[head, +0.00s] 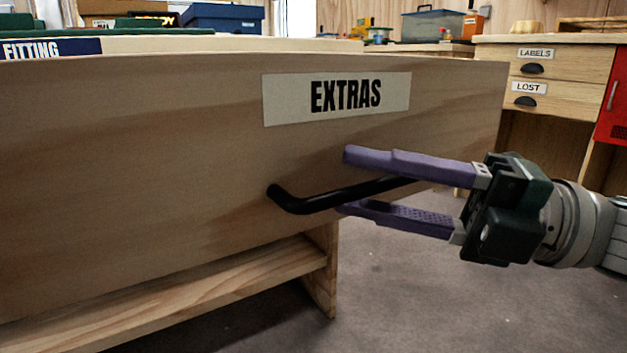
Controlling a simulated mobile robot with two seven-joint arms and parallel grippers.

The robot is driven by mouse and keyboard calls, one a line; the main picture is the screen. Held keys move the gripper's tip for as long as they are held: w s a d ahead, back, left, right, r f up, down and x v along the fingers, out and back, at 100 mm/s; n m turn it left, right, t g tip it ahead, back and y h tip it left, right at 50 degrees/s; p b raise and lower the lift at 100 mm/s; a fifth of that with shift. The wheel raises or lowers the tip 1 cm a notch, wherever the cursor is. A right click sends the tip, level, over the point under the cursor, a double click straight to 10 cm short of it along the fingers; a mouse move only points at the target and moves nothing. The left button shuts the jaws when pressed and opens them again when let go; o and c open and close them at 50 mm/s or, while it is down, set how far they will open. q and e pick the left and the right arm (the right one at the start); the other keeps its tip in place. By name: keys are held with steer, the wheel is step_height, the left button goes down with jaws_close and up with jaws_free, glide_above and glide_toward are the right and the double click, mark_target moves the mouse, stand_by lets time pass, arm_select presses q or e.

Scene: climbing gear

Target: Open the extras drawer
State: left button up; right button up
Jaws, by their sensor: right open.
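The extras drawer front (180,150) is pale wood and fills the left and middle of the head view. It bears a white EXTRAS label (336,97). A black bar handle (320,202) is fixed below the label. My right gripper (345,183) comes in from the right with its purple fingers open. One finger is above the handle and one below, so the bar lies between them. The handle's right end is partly hidden by the upper finger. I cannot tell whether the fingers touch the bar. My left gripper is not in view.
A lower wooden rail (180,295) and leg stand under the drawer. A FITTING label (52,49) is at the upper left. At the back right is a cabinet with LABELS and LOST drawers (560,88) and a red panel (612,105). Grey floor (400,300) is clear at the lower right.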

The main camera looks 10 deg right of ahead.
steer(key=p+v, duration=0.1)
steer(key=v, duration=0.9)
